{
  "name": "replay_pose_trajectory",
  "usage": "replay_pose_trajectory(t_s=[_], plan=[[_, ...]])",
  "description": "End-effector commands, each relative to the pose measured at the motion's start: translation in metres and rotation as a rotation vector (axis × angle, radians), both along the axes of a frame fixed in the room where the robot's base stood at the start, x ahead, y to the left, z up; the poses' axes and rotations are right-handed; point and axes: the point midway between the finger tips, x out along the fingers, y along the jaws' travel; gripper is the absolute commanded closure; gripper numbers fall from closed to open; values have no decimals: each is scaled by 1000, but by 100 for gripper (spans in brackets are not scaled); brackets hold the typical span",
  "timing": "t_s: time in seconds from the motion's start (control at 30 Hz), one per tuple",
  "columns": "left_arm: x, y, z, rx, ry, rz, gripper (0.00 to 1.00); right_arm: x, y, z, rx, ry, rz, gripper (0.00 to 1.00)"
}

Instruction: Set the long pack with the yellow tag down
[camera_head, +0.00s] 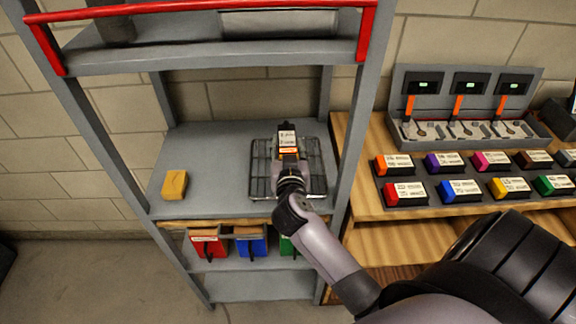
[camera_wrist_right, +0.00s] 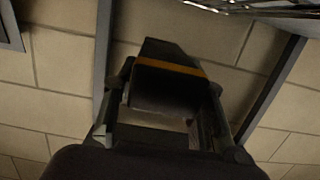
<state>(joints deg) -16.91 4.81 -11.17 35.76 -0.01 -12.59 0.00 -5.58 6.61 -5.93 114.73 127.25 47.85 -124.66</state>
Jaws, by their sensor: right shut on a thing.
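A dark long pack (camera_head: 287,136) with a white label and an orange-yellow band is in my right gripper (camera_head: 289,170). The right wrist view shows the dark pack (camera_wrist_right: 170,98) between both fingers, with the yellow-orange band across it. My right gripper (camera_wrist_right: 165,110) is shut on it. In the head view the pack is over the wire tray (camera_head: 319,180) on the grey shelf. My gripper and wrist hide part of the tray, and I cannot tell whether the pack touches it. My left gripper is not in view.
A yellow block (camera_head: 175,184) lies left on the grey shelf (camera_head: 215,165); the shelf between block and tray is clear. Shelf posts and a red-railed upper shelf (camera_head: 210,60) frame the space. Coloured packs (camera_head: 460,190) and a charger (camera_head: 465,110) stand on the wooden bench at right.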

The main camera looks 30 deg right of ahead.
Motion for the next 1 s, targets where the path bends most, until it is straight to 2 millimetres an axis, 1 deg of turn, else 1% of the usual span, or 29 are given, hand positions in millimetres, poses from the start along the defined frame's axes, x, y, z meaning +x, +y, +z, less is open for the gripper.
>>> replay_pose_trajectory(t_s=[0.03,0.1,0.17,0.27,0.4,0.47,0.87,0.9,1.0], plan=[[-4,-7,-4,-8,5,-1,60,0,0,-7,2,-2,-1,100],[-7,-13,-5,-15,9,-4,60,0,0,-11,0,-4,0,100],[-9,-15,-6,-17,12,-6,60,0,0,-13,0,-4,0,100],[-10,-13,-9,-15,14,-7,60,0,0,-22,1,-3,0,100],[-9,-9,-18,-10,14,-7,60,0,0,-45,0,-1,-1,100],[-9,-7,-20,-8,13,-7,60,0,0,-53,2,-2,-1,100],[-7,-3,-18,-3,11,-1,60,1,0,-57,-1,-3,1,100],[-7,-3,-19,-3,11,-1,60,0,0,-59,2,-1,0,59],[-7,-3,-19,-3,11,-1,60,0,0,-58,2,-1,0,53]])
